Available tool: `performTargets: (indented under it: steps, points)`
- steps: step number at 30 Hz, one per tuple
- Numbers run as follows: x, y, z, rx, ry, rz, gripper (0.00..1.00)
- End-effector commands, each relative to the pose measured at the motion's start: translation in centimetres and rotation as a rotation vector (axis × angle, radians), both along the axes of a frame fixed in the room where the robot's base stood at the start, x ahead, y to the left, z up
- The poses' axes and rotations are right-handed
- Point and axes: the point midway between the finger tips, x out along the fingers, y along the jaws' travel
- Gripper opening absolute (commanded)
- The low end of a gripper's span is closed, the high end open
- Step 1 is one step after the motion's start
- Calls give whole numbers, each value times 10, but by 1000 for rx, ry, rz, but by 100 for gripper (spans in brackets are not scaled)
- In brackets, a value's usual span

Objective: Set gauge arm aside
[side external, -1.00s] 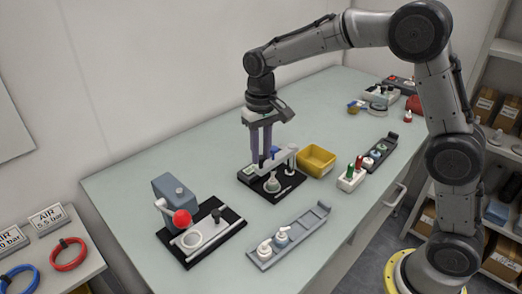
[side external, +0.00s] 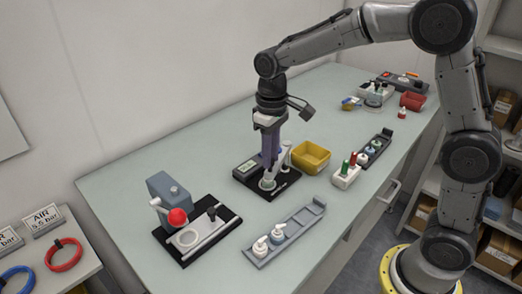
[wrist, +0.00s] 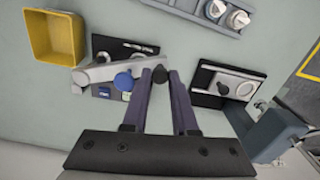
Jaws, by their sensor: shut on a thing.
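The gauge arm (wrist: 100,73) is a light grey bar on a black gauge base (side external: 285,188), seen end to end in the wrist view. A blue round knob (wrist: 123,81) shows along it, and a dark round knob (wrist: 160,73) is at its far end. My gripper (wrist: 160,73) is shut on that dark knob, its two fingertips at either side. In the side view my gripper (side external: 267,167) points straight down over the base and partly hides the arm. A small display (side external: 247,166) shows at the left of the base.
A yellow bin (side external: 311,158) stands close behind the base. A grey tray with white bottles (side external: 277,236) lies in front. A fixture with a red ball (side external: 177,217) stands at left. A rack with green and red pieces (side external: 347,173) is at right. Bare table lies between them.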

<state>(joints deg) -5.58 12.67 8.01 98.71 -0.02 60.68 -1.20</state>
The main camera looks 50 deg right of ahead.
Motion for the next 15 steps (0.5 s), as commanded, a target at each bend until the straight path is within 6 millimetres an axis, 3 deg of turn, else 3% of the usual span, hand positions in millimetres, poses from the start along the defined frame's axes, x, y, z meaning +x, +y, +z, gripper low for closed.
performTargets:
  steps: [15]
  points:
    - [-49, -34, 3, 0, -9, 485, 0]
